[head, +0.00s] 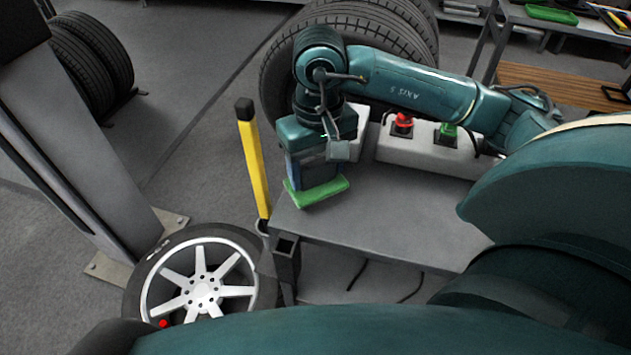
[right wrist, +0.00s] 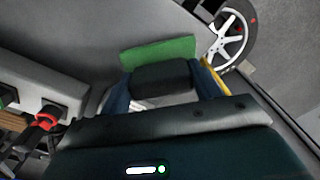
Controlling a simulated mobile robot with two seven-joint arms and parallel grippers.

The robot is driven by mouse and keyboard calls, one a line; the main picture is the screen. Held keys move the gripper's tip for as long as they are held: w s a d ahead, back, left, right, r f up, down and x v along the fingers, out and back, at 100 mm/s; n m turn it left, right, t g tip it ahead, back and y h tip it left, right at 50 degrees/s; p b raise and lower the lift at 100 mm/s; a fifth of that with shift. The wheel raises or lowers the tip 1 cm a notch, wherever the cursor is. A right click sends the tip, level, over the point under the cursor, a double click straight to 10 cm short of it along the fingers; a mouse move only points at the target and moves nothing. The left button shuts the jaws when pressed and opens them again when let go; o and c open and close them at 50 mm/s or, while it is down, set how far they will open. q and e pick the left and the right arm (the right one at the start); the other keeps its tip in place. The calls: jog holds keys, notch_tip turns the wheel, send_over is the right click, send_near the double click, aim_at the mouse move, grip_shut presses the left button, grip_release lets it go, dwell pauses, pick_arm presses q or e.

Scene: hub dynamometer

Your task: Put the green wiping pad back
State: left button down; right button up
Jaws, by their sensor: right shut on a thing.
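The green wiping pad (head: 318,192) is under my right gripper (head: 314,172), at the left corner of the grey table. In the right wrist view the green pad (right wrist: 158,50) shows as a flat slab with a dark block-shaped grip. My right gripper (right wrist: 163,84) is shut on that grip, one blue finger on each side. The pad is at or just over the tabletop; I cannot tell whether it touches. My left gripper is not in view.
The grey table (head: 400,215) is mostly bare. A control box (head: 425,155) with red and green buttons stands at its back. A yellow post (head: 253,165) rises by the left corner. A wheel (head: 200,285) is below left, and a shelf with a green tray (head: 551,14) stands behind.

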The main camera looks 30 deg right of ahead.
aim_at(317, 184)
jog(key=shift+f, duration=2.2)
jog(key=o, duration=1)
jog(key=shift+c, duration=0.2)
notch_tip(317, 184, up, 12)
jog(key=shift+r, duration=0.15)
